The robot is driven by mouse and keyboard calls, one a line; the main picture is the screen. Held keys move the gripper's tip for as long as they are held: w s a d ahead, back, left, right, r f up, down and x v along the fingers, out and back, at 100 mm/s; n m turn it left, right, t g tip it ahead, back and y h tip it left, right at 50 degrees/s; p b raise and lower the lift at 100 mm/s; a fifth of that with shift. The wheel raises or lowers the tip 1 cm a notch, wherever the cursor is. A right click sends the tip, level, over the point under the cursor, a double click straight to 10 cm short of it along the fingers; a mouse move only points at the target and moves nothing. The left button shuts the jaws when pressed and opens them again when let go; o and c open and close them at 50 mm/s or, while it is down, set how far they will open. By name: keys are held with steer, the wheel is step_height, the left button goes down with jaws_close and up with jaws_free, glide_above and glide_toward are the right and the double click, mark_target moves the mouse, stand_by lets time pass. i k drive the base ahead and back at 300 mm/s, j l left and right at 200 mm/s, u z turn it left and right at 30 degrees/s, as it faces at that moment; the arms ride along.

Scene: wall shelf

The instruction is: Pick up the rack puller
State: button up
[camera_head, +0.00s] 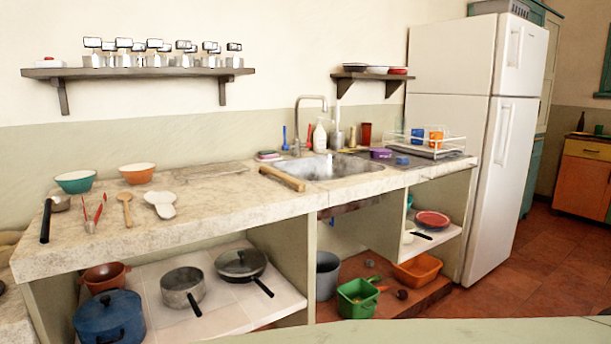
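No thing in view can be named as the rack puller with certainty. A long, flat wooden piece (282,178) lies at a slant on the stone counter, by the left end of the sink; its shape could fit a rack puller. Other long tools lie at the counter's left: a black-handled ladle (46,220), red tongs (97,212), a wooden spoon (125,208) and a white spoon rest (160,203). My gripper is not in view.
The counter (220,205) has bare room in its middle. Two bowls (75,181) stand at its back left. The sink (330,168) has a tall tap. Pots (182,288) stand below. A white fridge (475,150) stands at the right. A pale green surface (450,332) crosses the bottom.

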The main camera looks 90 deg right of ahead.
mark_target(299, 186)
steer(key=z, duration=2.45)
steer(key=i+j+z, duration=0.7)
steer(key=i+j, duration=0.15)
steer(key=i+j+z, duration=0.35)
steer(key=j, duration=0.25)
